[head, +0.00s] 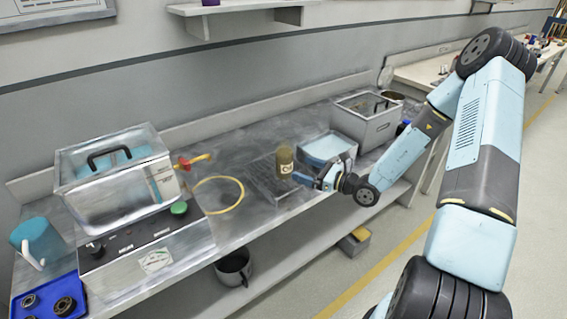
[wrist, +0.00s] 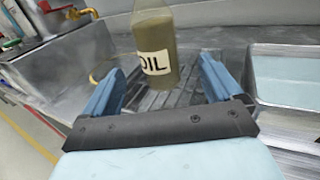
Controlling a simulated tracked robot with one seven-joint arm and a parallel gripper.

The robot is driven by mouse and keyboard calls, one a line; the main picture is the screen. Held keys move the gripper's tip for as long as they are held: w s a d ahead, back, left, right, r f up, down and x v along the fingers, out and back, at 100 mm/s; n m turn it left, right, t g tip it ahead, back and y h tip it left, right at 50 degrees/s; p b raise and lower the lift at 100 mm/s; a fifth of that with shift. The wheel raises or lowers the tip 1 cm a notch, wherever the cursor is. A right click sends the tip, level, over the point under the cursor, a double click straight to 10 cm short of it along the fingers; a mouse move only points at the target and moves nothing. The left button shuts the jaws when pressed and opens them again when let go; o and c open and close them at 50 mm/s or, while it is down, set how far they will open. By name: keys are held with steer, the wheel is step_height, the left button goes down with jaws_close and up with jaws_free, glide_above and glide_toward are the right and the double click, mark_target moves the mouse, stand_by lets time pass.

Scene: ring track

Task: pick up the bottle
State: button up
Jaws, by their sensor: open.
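The bottle (head: 285,161) is olive-brown with a pale label and stands upright on a dark ribbed tray (head: 262,172) on the bench. In the wrist view the bottle (wrist: 155,45) shows its label reading "OIL", and its top is cut off by the frame. My gripper (head: 310,181) is just to the right of the bottle in the head view. In the wrist view my gripper (wrist: 165,75) is open, with its two blue fingers spread and the bottle beyond and between them. I cannot tell how far the fingertips are from the bottle.
A metal basin with pale blue liquid (head: 328,148) stands close to my gripper. A grey box (head: 366,122) is farther right. A yellow ring (head: 218,195) lies left of the tray. A large metal bath (head: 112,172), a teal jug (head: 36,240) and a blue tray (head: 50,302) are at left.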

mark_target(280, 161)
steer(key=x, duration=1)
steer(key=shift+s+a+r, duration=0.1)
steer(key=c, duration=1.2)
